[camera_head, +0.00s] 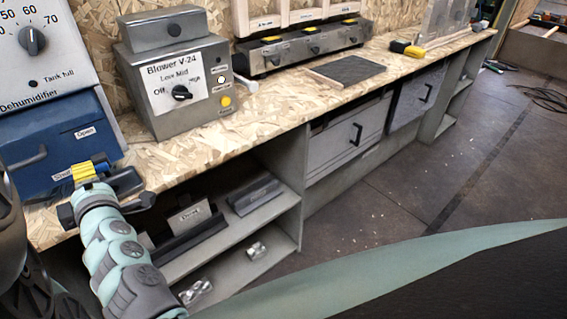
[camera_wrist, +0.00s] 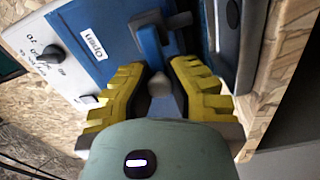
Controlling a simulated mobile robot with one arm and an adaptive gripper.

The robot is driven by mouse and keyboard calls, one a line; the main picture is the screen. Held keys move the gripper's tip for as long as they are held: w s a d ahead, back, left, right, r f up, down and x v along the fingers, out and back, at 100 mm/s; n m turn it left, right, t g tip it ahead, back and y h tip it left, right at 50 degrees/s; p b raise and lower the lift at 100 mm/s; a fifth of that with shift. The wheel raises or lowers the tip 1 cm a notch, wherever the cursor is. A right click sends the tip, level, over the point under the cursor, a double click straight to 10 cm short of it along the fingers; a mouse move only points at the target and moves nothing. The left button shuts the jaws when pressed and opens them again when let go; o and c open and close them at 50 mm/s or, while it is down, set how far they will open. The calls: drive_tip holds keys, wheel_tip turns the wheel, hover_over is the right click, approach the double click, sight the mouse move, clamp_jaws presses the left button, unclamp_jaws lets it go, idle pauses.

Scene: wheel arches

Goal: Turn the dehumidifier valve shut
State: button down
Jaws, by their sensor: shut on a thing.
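The dehumidifier (camera_head: 55,130) is a blue tank under a pale dial panel at the left of the head view. Its front has an "Open" label (camera_head: 84,132) above and a "Shut" label (camera_head: 62,175) lower down. In the wrist view, the blue valve handle (camera_wrist: 152,48) sticks out from the blue front (camera_wrist: 75,25). My gripper (camera_wrist: 161,68), with yellow ridged fingers, is closed around the handle's near end. In the head view my gripper (camera_head: 90,170) is right beside the "Shut" label and hides the valve there.
The chipboard worktop (camera_head: 160,165) runs right from the dehumidifier. A grey blower box (camera_head: 178,85) stands close to its right. Shelves (camera_head: 225,235) with grey items lie below. A dial (camera_head: 32,40) sits on the panel above. The floor (camera_head: 400,190) at right is mostly clear.

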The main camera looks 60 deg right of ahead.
drive_tip(key=c, duration=1.1)
unclamp_jaws()
drive_tip(key=shift+s+f, duration=0.2)
drive_tip(key=shift+f, duration=0.05)
drive_tip(key=shift+c, duration=0.2)
drive_tip(key=o, duration=0.3)
drive_tip(key=shift+w+r, duration=0.1)
drive_tip(key=shift+r, duration=0.05)
drive_tip(key=shift+r, duration=5)
drive_tip(key=shift+o, duration=0.2)
